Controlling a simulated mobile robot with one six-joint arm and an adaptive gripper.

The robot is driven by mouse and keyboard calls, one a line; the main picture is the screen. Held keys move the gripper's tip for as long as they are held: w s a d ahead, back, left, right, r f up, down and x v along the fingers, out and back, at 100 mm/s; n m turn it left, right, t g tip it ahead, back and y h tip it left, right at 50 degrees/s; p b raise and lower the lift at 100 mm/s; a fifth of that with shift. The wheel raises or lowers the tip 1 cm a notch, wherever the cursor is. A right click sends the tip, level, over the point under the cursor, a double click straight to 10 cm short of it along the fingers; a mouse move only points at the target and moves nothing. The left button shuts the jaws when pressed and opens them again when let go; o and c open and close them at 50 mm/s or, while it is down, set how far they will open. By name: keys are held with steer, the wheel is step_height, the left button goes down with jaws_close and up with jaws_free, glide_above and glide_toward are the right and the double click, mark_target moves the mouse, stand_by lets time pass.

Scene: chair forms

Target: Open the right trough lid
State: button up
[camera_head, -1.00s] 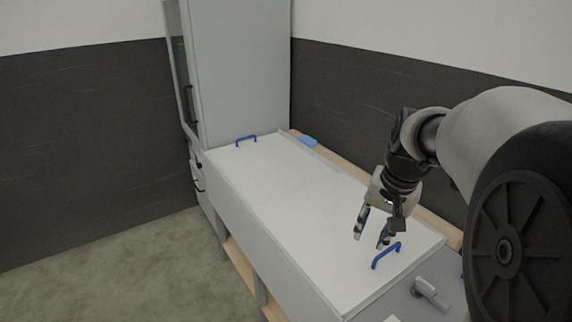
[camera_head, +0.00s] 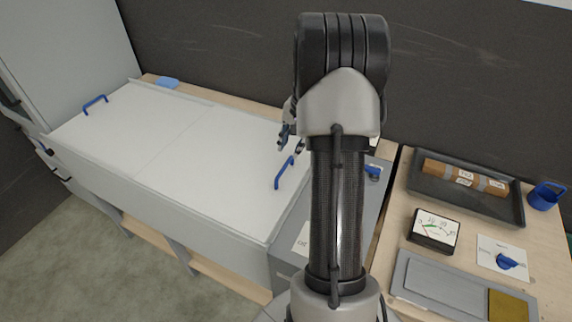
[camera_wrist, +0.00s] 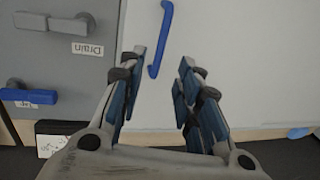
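The right trough lid (camera_head: 225,170) is a white panel lying flat and closed, with a blue bar handle (camera_head: 286,172) near its right end. The left lid (camera_head: 125,122) lies flat beside it, with its own blue handle (camera_head: 96,104). My gripper (camera_head: 287,138) is just behind the right lid's handle, partly hidden by my arm. In the wrist view my gripper (camera_wrist: 160,85) is open and empty. The right handle (camera_wrist: 160,40) shows beyond the gap between its fingers and appears apart from them. The right lid also fills much of the wrist view (camera_wrist: 240,60).
A grey panel (camera_wrist: 60,70) with a lever marked Drain (camera_wrist: 55,22) and a blue lever (camera_wrist: 28,96) adjoins the lid. A wooden bench (camera_head: 395,215) at right holds a dark tray (camera_head: 415,180), a meter (camera_head: 434,231) and a blue mug (camera_head: 545,195). A tall cabinet (camera_head: 70,45) stands at left.

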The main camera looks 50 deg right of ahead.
mark_target(285, 165)
steer(key=f, duration=0.2)
steer(key=w+f+b, duration=0.1)
steer(key=f, duration=0.2)
steer(key=f+b, duration=0.1)
steer(key=f, duration=0.2)
steer(key=shift+w+a+f, duration=0.2)
steer(key=shift+w+a, duration=0.05)
steer(key=shift+w, duration=0.1)
steer(key=shift+c, duration=0.5)
jaws_close()
